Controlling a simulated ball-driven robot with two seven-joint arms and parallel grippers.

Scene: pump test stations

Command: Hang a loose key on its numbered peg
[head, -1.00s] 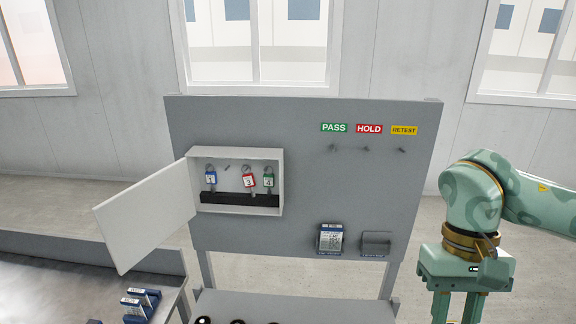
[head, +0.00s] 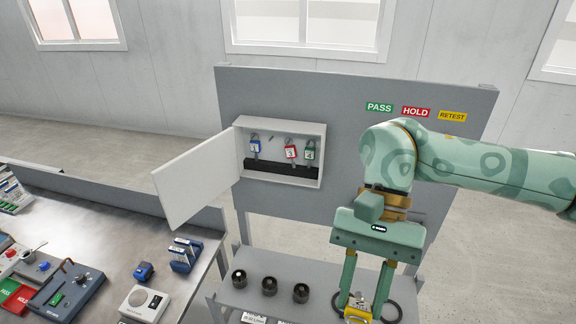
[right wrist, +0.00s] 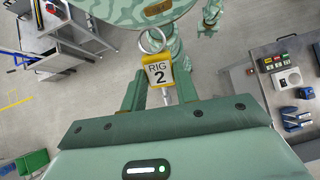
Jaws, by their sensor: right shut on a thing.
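A yellow key tag (head: 357,313) marked RIG 2 hangs from my right gripper (head: 363,308), low in front of the board. In the right wrist view the tag (right wrist: 159,74) has a metal ring above it and sits between the fingers, which are shut on it. An open white key cabinet (head: 322,160) is on the grey board. Inside hang a blue key tag (head: 255,147) marked 1, a red one (head: 291,152) marked 3 and a green one (head: 310,151). A bare peg (head: 272,137) shows between blue and red. My left gripper does not show.
The cabinet door (head: 195,178) stands open to the left. A shelf (head: 228,294) below the board carries several dark round parts (head: 269,286). A bench (head: 110,240) with devices is at left. PASS, HOLD and RETEST labels (head: 416,111) are at upper right.

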